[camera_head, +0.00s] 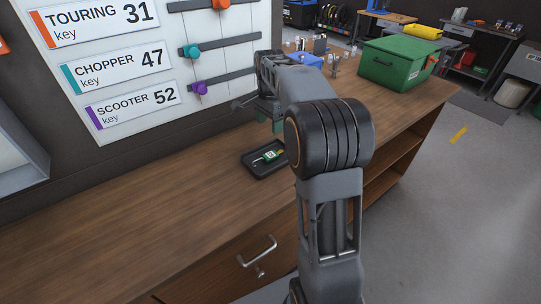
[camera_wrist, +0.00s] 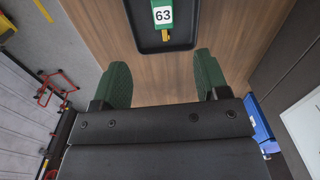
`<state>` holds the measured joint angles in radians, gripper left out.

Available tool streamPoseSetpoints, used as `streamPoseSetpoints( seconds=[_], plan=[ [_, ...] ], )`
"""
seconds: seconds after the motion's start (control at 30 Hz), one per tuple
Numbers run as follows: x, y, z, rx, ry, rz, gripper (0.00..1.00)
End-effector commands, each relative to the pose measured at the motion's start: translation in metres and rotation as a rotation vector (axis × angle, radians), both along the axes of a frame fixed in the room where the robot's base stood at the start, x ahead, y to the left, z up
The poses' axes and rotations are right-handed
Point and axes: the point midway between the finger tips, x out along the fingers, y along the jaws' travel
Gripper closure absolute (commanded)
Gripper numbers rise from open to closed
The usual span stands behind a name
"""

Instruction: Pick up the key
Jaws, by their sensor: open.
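The key lies in a small black tray (camera_head: 249,161) on the wooden counter. Its green and white tag (camera_head: 272,156) shows in the head view, with a thin light part beside it. My gripper (camera_wrist: 158,80) is open and empty, with two green fingers apart. It is above the counter, and the tray lies ahead of the fingertips. In the head view my arm hides most of the gripper.
A wall board (camera_head: 130,45) behind the counter (camera_head: 165,205) has key labels and colored sliders on rails. A green box (camera_head: 393,65) and a blue item (camera_head: 307,60) stand farther along the counter. The counter left of the tray is clear.

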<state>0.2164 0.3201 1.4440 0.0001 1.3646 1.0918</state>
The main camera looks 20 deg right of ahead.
Motion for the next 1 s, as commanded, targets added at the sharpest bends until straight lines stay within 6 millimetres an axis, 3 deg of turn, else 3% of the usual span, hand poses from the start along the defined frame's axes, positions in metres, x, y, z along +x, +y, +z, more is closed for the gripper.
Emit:
streamPoseSetpoints(
  seconds=[0.43,0.77,1.0],
  plan=[
    [0.008,-0.01,-0.069,0.004,0.016,-0.072,0.32],
    [0.008,-0.011,-0.091,0.003,0.014,-0.071,0.32],
    [0.009,-0.014,-0.122,0.004,0.016,-0.071,0.32]
  ],
)
